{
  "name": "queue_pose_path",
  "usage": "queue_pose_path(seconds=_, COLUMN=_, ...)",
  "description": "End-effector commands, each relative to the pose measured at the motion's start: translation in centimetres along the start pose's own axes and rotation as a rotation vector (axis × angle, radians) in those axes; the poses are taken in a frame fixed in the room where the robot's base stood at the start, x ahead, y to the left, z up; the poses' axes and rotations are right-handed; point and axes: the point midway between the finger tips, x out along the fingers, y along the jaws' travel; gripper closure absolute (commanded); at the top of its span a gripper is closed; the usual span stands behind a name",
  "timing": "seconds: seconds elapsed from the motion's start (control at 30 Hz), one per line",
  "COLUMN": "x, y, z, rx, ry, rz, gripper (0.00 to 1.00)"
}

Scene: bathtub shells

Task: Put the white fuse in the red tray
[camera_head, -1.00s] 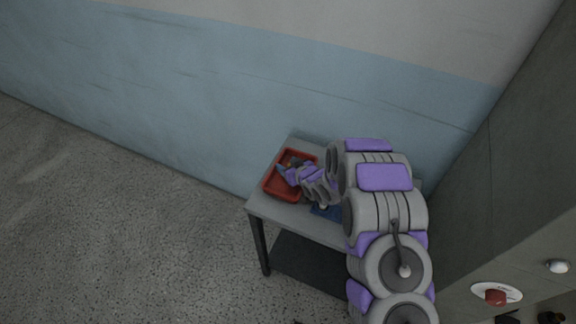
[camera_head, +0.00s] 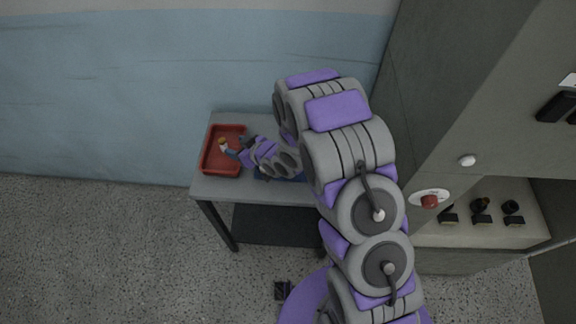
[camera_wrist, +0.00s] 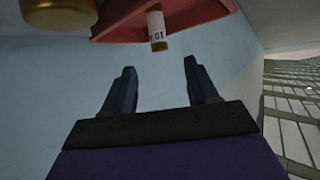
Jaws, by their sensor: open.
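The red tray (camera_head: 207,160) sits on the left part of the grey table. It also shows at the top of the wrist view (camera_wrist: 190,14). The white fuse (camera_wrist: 155,24), with dark print and a brass end, shows against the tray, beyond my fingertips. In the head view a small white and yellow-orange piece (camera_head: 223,146) shows over the tray by my fingertips. My gripper (camera_head: 230,153) is over the tray. In the wrist view my gripper (camera_wrist: 160,66) has its fingers spread with nothing between them. I cannot tell whether the fuse touches the tray.
A large brass cylinder (camera_wrist: 62,12) is partly in view at the wrist view's upper left. A blue item (camera_head: 264,177) lies on the table (camera_head: 213,187), mostly under my arm. A grey cabinet (camera_head: 455,120) with a red knob (camera_head: 429,201) stands right. Floor at left is clear.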

Motion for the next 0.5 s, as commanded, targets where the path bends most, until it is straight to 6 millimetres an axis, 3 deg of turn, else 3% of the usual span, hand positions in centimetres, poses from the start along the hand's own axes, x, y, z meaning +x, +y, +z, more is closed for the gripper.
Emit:
queue_pose_path(seconds=0.27, x=-0.6, y=0.9, z=-0.3, rx=-0.003, ry=-0.021, rz=0.023, gripper=0.42)
queue_pose_path(seconds=0.37, x=-2.3, y=2.8, z=-0.9, rx=-0.006, ry=-0.079, rz=0.074, gripper=0.42)
queue_pose_path(seconds=0.5, x=-6.7, y=6.5, z=-1.5, rx=0.009, ry=-0.212, rz=0.185, gripper=0.42)
